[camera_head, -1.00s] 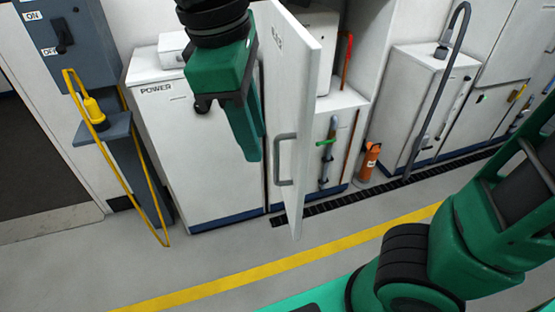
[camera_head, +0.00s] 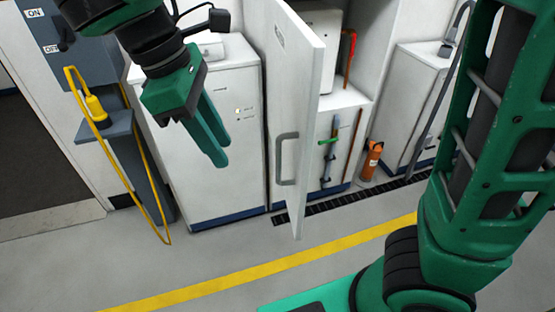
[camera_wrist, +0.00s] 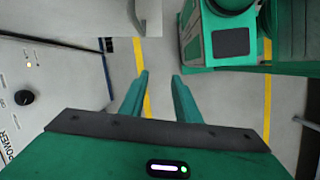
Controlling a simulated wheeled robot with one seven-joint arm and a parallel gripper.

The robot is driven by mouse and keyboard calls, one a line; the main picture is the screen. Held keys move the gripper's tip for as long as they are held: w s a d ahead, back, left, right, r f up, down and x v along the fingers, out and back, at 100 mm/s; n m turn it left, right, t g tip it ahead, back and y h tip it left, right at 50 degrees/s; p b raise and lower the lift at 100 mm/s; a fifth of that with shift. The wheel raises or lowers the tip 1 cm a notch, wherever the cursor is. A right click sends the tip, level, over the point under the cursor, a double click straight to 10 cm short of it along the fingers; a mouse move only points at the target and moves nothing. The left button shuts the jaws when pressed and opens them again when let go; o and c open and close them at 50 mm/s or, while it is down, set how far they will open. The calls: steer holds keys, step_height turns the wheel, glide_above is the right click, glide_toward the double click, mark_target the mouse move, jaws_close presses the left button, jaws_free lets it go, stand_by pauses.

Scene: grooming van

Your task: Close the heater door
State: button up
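The heater door (camera_head: 300,130) is a tall white panel in the middle of the head view. It stands swung out from the cabinet, edge toward me, with the interior visible to its right. Its grey bar handle (camera_head: 282,160) is on the left face. My gripper (camera_head: 220,158) is left of the door, in front of the white power cabinet, pointing down, apart from door and handle. In the wrist view my gripper (camera_wrist: 160,76) has its two green fingers spread with only floor between them. A pale panel with a grey handle (camera_wrist: 135,15) shows at the top there.
The white power cabinet (camera_head: 205,175) stands left of the door. A blue-grey post (camera_head: 135,170) with a yellow cable is further left. An orange cylinder (camera_head: 371,160) and a dark floor grate (camera_head: 335,208) are right. The floor before the door is clear.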

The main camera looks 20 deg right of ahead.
steer(key=g+h, duration=0.1)
glide_toward(279, 179)
steer(key=shift+m, duration=0.4)
steer(key=shift+s+d+f, duration=0.1)
steer(key=shift+d+f, duration=0.9)
steer(key=shift+f, duration=0.2)
steer(key=shift+d+f, duration=1)
steer(key=shift+f, duration=0.15)
steer(key=shift+c, duration=0.5)
jaws_close()
